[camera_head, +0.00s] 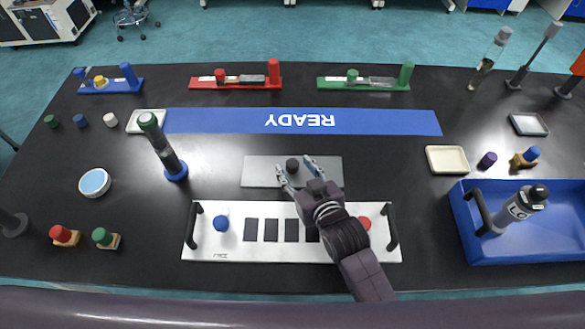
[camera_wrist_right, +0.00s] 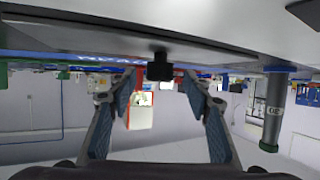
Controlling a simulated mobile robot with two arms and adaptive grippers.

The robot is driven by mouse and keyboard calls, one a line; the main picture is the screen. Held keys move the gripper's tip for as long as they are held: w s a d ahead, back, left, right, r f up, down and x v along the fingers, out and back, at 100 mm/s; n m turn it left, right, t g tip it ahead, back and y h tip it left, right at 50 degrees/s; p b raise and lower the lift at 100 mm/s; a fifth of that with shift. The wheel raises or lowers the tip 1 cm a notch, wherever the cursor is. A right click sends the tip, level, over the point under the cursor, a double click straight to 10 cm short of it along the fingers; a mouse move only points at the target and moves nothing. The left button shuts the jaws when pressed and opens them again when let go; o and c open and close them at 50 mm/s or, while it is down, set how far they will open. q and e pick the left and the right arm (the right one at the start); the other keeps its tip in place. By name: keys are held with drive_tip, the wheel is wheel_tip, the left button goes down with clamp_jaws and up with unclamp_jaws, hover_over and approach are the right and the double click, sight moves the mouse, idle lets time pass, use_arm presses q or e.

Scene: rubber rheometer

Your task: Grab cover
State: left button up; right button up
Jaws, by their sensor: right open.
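A flat grey plate (camera_head: 258,172) with a short black knob (camera_head: 292,164), which looks like the cover, lies in the middle of the black table. My right gripper (camera_head: 294,170) reaches in from the front with its fingers spread, one towards each side of the knob. In the right wrist view, which looks inverted, the knob (camera_wrist_right: 160,68) stands between the open fingertips (camera_wrist_right: 160,80), with a gap on both sides. The gripper holds nothing. My left gripper does not show.
A white tray (camera_head: 190,245) with black handles lies in front, partly under my right arm. A green-capped cylinder (camera_head: 163,142) stands left of the plate. A blue bin (camera_head: 500,256) holding a bottle (camera_head: 520,205) is at right. A blue READY strip (camera_head: 390,122) lies behind.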

drive_tip(key=shift+x, duration=1.25)
drive_tip(key=shift+c, duration=0.2)
clamp_jaws()
